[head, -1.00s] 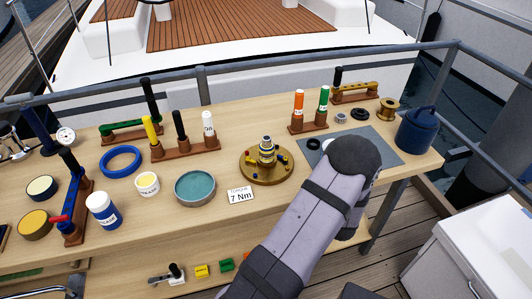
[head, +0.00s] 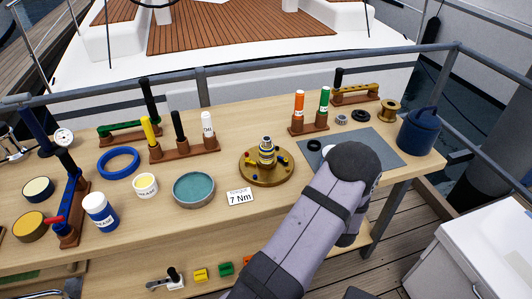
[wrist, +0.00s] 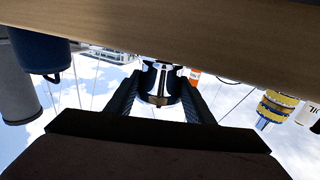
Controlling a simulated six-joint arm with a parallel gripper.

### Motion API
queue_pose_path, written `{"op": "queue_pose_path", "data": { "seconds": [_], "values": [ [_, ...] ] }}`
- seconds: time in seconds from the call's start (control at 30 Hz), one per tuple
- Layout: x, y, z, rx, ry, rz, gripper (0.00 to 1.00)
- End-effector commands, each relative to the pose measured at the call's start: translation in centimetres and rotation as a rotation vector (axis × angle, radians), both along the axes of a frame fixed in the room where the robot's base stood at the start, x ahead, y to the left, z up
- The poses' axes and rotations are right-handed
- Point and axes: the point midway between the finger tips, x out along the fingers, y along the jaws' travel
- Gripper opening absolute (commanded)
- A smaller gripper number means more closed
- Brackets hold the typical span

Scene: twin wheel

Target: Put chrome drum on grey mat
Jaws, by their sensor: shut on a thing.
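The chrome drum (wrist: 161,76) is a shiny cylinder between the two dark fingers of my gripper (wrist: 160,92), which is shut on it. The wrist view is upside down, and the drum's lower end meets the wooden band there; I cannot tell whether it touches anything. In the head view my forearm hides the gripper. The grey mat (head: 388,148) lies at the right of the bench, its near part covered by my arm. A small pale patch (head: 327,150) shows beside my arm; I cannot tell what it is.
A dark ring (head: 360,115), a grey gear (head: 341,119), a brass spool (head: 388,109) and a blue canister (head: 419,130) stand around the mat. A brown stand (head: 309,127) holds orange and green tubes.

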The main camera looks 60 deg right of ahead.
Motion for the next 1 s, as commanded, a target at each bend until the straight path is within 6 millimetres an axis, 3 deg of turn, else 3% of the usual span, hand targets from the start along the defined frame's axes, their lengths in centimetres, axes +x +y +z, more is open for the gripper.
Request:
{"op": "queue_pose_path", "data": {
  "seconds": [0.43,0.47,0.53,0.77,0.8,0.83,1.0],
  "values": [
    [0.0,-0.1,-0.3,-0.009,-0.001,0.000,0.00],
    [0.0,-0.1,-0.2,-0.009,-0.001,0.000,0.50],
    [0.0,-0.1,-0.2,-0.009,0.000,0.000,0.67],
    [0.0,0.0,-0.4,-0.003,0.000,0.000,0.70],
    [0.0,0.1,-0.8,0.006,0.000,0.000,0.79],
    [0.0,0.1,-0.8,0.006,0.000,0.000,0.82],
    [0.0,0.0,-0.6,0.003,0.000,0.000,0.82]
  ]
}}
